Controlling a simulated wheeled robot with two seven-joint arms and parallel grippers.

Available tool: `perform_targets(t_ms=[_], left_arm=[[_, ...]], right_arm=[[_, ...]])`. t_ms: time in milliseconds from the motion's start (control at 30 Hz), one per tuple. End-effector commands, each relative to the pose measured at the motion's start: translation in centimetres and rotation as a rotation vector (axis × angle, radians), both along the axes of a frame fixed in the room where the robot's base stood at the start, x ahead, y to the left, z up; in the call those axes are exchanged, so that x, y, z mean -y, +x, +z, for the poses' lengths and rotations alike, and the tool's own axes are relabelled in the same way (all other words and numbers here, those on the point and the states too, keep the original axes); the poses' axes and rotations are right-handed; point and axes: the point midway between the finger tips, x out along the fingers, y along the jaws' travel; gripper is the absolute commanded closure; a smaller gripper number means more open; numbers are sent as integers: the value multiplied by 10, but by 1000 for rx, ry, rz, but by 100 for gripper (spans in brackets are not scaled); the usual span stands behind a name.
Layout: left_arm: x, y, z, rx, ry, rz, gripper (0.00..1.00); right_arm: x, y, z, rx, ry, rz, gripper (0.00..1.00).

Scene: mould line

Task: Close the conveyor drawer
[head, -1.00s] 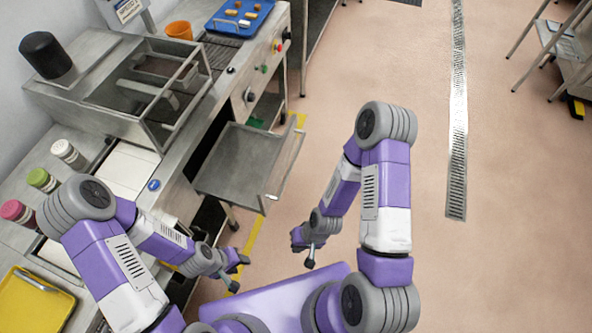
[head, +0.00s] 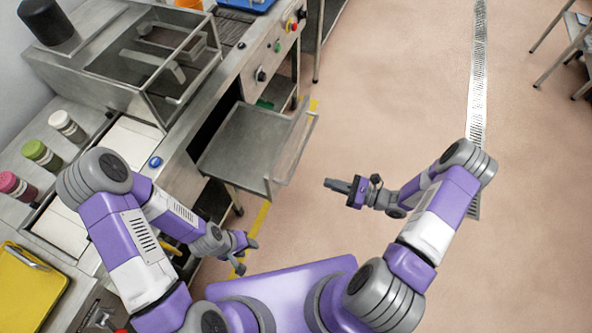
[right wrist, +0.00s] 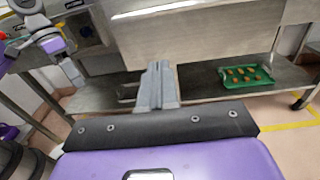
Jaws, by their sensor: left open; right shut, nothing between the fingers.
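The conveyor drawer (head: 238,145) is a grey metal tray pulled out from the front of the steel machine line, with a raised front panel (head: 292,150) on its right side. My right gripper (head: 328,183) is shut and empty, to the right of and a little below the drawer's front panel, apart from it in the picture. In the right wrist view its closed fingers (right wrist: 155,85) point at the steel machine front. My left gripper (head: 243,256) is open and empty, below the drawer near the counter's front edge.
The steel counter holds spice-like jars (head: 67,126), a yellow tray (head: 28,290) and a glass-sided box (head: 165,65). A green tray with several small pieces (right wrist: 246,78) lies on a lower shelf. The floor (head: 400,110) right of the drawer is clear.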

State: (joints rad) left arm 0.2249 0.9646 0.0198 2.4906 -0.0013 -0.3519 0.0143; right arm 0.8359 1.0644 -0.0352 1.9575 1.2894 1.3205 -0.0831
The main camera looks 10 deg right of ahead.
Motion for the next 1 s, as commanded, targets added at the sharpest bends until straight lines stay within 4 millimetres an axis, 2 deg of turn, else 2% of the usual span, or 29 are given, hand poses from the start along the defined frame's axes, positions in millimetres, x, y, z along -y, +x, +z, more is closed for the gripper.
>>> perform_targets(t_ms=[67, 167, 700, 1000], left_arm=[[0, 0, -1, 0, 0, 0, 57], [0, 0, -1, 0, 0, 0, 57], [0, 0, -10, 0, 0, 0, 57], [0, 0, -12, 0, 0, 0, 57]], right_arm=[[3, 5, 2, 10, 15, -25, 100], [-4, 11, 3, 13, 19, -29, 100], [-93, 69, 2, 11, 16, -23, 100], [-110, 82, 2, 11, 16, -25, 100]])
